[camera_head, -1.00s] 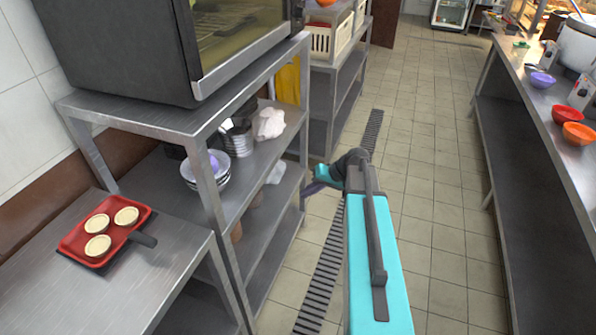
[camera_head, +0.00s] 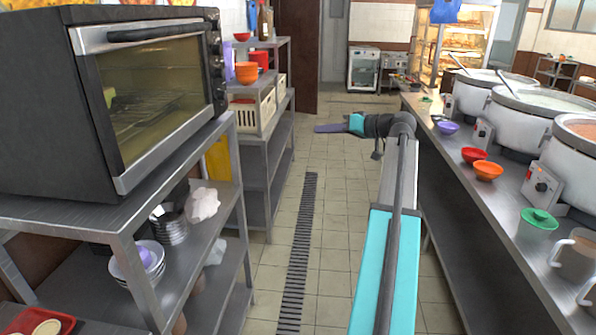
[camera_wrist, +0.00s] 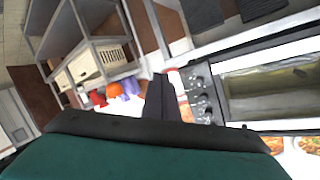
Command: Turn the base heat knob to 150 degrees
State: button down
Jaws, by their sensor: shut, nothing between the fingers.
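A countertop oven (camera_head: 150,85) with a dark front and glass door stands at the left. A column of knobs (camera_head: 216,62) runs down its right front edge. The knobs also show in the wrist view (camera_wrist: 200,95), with the scene tilted sideways; their labels and settings are too small to read. White control boxes with a knob (camera_head: 540,186) stand at the stockpots on the right. I cannot tell which knob is the base heat one. My gripper (camera_head: 328,128) is over the aisle, apart from all knobs. Its dark fingers (camera_wrist: 159,92) are shut and empty.
Large stockpots (camera_head: 520,118) stand on the right counter with red, orange, purple and green bowls. A steel shelf (camera_head: 262,150) with a cream crate (camera_head: 250,112) stands beyond the oven. The tiled aisle with its floor grate (camera_head: 299,245) is clear.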

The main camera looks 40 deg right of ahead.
jog(key=s+d+r+n+t, duration=0.1)
jog(key=s+d+r, duration=0.1)
jog(key=s+r, duration=0.4)
jog(key=s+d+r+n+t, duration=0.1)
jog(key=s+r, duration=0.5)
jog(key=r, duration=1.1)
jog(key=shift+s+d+r+n+t+h, duration=0.2)
jog(key=shift+s+d+n+t+h, duration=0.3)
jog(key=shift+d, duration=0.7)
jog(key=shift+w, duration=0.25)
